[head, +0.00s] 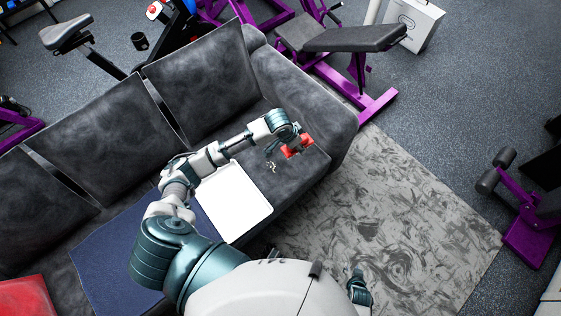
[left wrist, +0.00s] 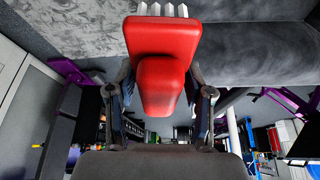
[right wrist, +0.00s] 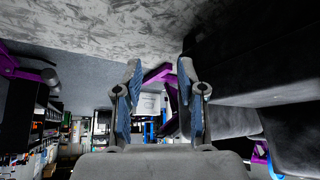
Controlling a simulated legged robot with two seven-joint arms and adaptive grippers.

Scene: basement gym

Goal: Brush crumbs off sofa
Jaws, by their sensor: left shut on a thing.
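The dark grey sofa (head: 205,80) runs from the left to the middle of the head view. My left gripper (head: 287,149) is above the right end of its seat, near the armrest. It is shut on a red brush (head: 299,146). In the left wrist view the brush (left wrist: 162,45) sits between the fingers, its pale bristles pointing away from the gripper. I cannot tell whether the bristles touch the seat.
A white flat tray or board (head: 235,203) and a dark blue cloth (head: 110,260) lie on the seat. A red item (head: 25,297) is at the lower left. A patterned grey rug (head: 420,215) lies in front. Purple gym machines (head: 375,105) stand behind and right.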

